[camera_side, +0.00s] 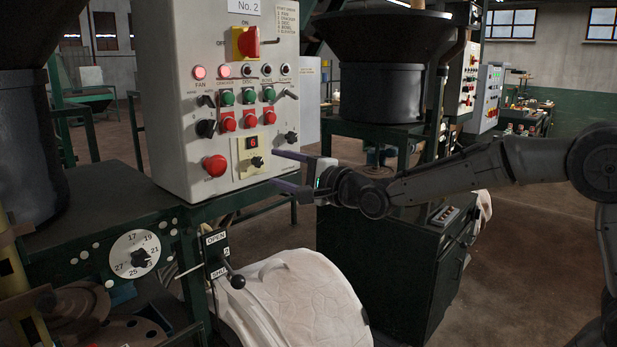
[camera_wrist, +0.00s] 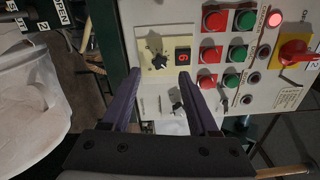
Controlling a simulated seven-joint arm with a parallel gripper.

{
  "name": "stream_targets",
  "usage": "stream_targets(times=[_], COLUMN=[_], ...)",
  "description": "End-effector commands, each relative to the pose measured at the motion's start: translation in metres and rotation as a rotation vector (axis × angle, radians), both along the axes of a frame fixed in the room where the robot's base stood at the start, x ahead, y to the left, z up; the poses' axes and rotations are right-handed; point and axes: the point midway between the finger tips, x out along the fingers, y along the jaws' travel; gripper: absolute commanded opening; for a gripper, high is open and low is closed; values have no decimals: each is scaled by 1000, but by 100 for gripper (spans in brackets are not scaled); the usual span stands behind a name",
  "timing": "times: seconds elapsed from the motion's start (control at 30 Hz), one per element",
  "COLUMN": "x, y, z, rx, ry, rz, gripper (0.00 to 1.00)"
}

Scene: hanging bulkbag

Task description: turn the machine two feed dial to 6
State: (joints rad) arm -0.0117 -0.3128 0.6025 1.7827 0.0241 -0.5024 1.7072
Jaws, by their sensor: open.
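The machine two panel (camera_side: 178,130) is a pale upright box labelled No. 2. The feed dial (camera_side: 257,162) is a small dark knob on a cream plate low on the panel, below a red digit display (camera_side: 253,142) that reads 6. In the wrist view the dial (camera_wrist: 159,61) is a dark star-shaped knob beside the display (camera_wrist: 182,57). My gripper (camera_side: 278,168) is open and empty, just right of the dial in the side view. In the wrist view its purple fingers (camera_wrist: 160,76) point at the cream plate, with the dial between their lines. I see no contact with the dial.
Another dark knob (camera_side: 291,137) sits right of the display. A red stop button (camera_side: 215,165) is to the left, with red and green buttons above. Below are an OPEN/SHUT lever (camera_side: 236,280), a numbered dial plate (camera_side: 134,253) and a white bag (camera_side: 290,300).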

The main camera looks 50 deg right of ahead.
Motion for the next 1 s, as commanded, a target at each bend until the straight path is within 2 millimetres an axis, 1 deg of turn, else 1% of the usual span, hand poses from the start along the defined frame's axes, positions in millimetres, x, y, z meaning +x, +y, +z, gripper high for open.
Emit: stream_targets(times=[0.03, 0.2, 0.4, 0.6, 1.0], x=[-11, -43, -70, -81, -81], y=[0, 0, 0, 0, 0], z=[2, 1, 0, 0, 0], rx=[0, 0, 0, 0, 0], ry=[-3, -2, 0, 1, 1], rz=[1, 1, 0, 0, 0], gripper=[60, 60, 60, 60, 60])
